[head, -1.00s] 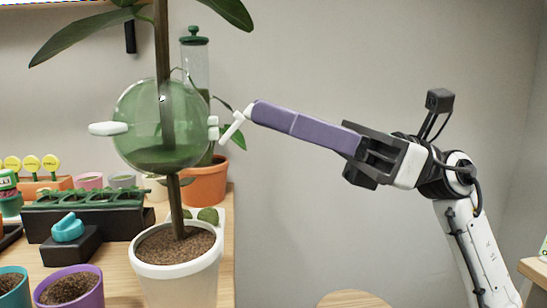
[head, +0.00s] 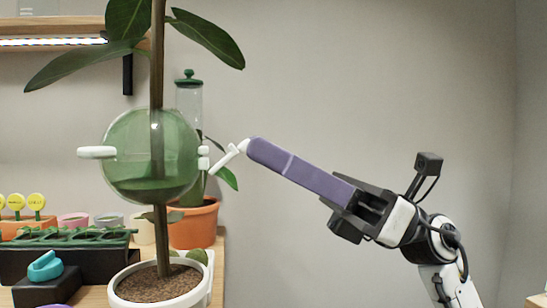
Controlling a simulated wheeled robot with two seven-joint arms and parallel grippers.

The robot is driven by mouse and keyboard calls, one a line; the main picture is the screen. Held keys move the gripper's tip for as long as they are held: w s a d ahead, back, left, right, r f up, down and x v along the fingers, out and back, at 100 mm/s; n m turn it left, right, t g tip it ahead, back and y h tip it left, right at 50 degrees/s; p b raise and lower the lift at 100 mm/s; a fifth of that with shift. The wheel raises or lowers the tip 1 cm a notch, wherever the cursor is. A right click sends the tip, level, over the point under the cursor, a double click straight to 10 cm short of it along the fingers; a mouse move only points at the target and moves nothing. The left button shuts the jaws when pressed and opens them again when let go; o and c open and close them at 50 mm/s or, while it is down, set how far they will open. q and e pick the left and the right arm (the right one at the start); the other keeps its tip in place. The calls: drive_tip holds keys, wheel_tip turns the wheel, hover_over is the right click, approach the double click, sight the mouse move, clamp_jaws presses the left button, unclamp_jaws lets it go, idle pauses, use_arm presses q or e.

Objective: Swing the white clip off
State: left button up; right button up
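A clear green-tinted globe (head: 125,165) surrounds the plant's stem (head: 157,70), with dark matter in its bottom and a white knob (head: 97,152) on its left. Small white blocks (head: 204,158) sit on its right side. The slim white clip (head: 225,161) slants up and right just beyond them. Its upper end meets the tip of a purple bar (head: 300,174); whether they are joined or only touching, I cannot tell. My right gripper (head: 350,207) is shut on the bar's other end, right of and below the globe. My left gripper is not in view.
The stem rises from a white pot (head: 128,294) at the bench edge. An orange pot (head: 194,227) and a green-lidded clear bottle (head: 188,100) stand behind. A black planter tray (head: 95,262) and a turquoise-knobbed black box (head: 48,288) are left. The right side is open.

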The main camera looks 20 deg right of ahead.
drive_tip(key=b+v, duration=0.1)
drive_tip(key=v, duration=0.9)
drive_tip(key=shift+d, duration=0.15)
idle(0.4)
